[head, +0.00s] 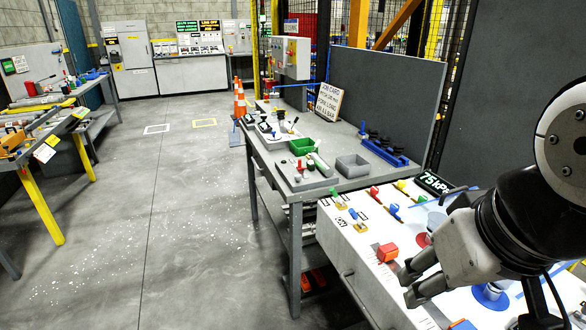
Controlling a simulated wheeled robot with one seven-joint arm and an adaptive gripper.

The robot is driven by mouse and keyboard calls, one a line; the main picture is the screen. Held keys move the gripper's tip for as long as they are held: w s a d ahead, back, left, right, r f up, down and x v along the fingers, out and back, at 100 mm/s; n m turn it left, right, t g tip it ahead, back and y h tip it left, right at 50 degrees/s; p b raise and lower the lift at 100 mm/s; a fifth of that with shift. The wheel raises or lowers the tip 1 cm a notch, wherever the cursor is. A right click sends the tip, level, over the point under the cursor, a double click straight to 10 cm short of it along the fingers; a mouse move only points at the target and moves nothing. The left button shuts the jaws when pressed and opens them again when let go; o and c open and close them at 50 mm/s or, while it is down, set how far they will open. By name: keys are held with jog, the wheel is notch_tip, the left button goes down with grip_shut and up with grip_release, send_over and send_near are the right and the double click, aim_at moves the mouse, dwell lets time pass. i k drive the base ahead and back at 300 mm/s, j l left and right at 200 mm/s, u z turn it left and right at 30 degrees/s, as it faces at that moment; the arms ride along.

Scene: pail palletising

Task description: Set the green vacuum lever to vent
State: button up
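A small green lever (335,192) stands on a tan base at the far left of the white bench panel (345,240), in the head view. Another small green part (422,198) shows further right, near the display. The labels by the levers are too small to read, so the lever setting cannot be told. My gripper (408,284) is at the near side of the panel, well to the near right of the far-left green lever and apart from it. Its two fingertips are separated, with nothing visible between them.
Blue levers (353,213), red (374,190) and yellow (401,185) handles stand close together on the panel. A display (434,182) reads 75 kPa. A grey table (290,185) with bins adjoins behind.

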aim_at(331, 189)
jog(key=i+j, duration=0.1)
jog(key=j, duration=0.45)
jog(key=i+j+z, duration=0.1)
jog(key=j, duration=0.45)
jog(key=i+j, duration=0.35)
jog(key=j+z, duration=0.05)
